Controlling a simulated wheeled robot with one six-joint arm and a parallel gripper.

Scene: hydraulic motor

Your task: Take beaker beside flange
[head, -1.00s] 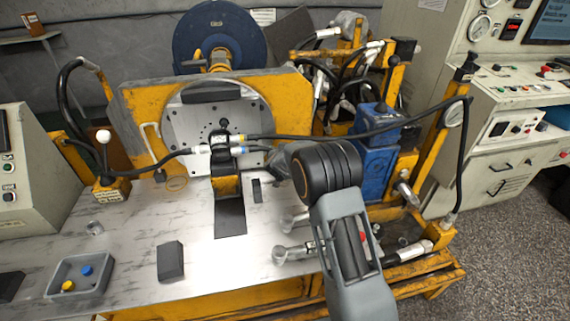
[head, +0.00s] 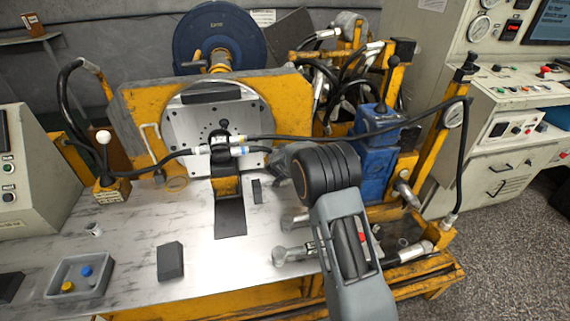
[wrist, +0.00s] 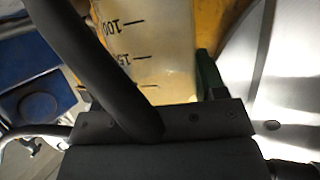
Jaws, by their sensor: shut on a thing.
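The beaker (wrist: 150,45) fills the upper middle of the wrist view. The beaker's rim and base are out of frame. The flange (head: 185,120) is a round metal plate in the yellow frame in the head view. A pale metal disc, probably the flange, is at the right of the wrist view. In the head view my arm hides gripper and beaker.
Black hoses (head: 330,138) cross in front of the flange. A blue pump unit (head: 378,160) stands right of my arm.

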